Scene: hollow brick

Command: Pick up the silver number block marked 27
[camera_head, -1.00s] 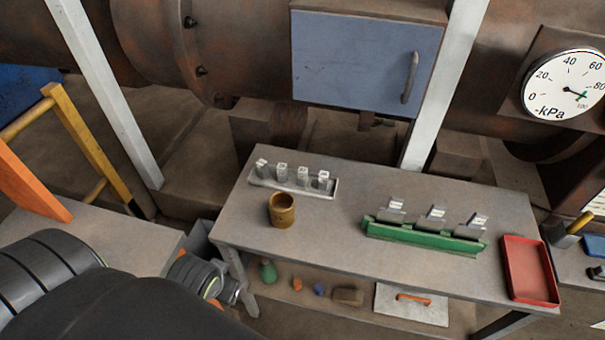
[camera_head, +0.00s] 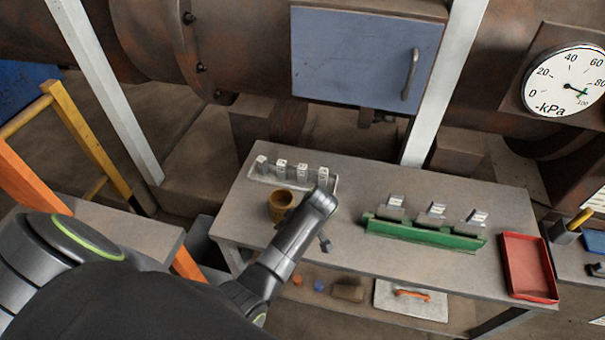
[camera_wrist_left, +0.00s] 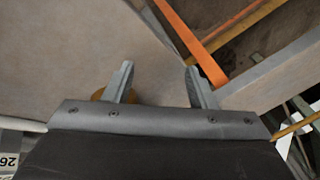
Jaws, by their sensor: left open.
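Several small silver number blocks (camera_head: 302,171) stand in a row on a pale tray (camera_head: 262,181) at the back left of the table. Their numbers are too small to read in the head view, so I cannot tell which is 27. In the left wrist view a block (camera_wrist_left: 8,162) is cut off at the lower left edge; its inverted label seems to read 26. My left gripper (camera_wrist_left: 162,82) is open and empty, its fingers apart above the table. My right gripper is out of view.
The brass cup (camera_head: 281,205) stands in front of the tray, partly behind my left wrist. A green rack (camera_head: 425,234) holds silver plates with labels. A red tray (camera_head: 529,267) lies at the right. The table (camera_head: 350,180) is clear between blocks and rack.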

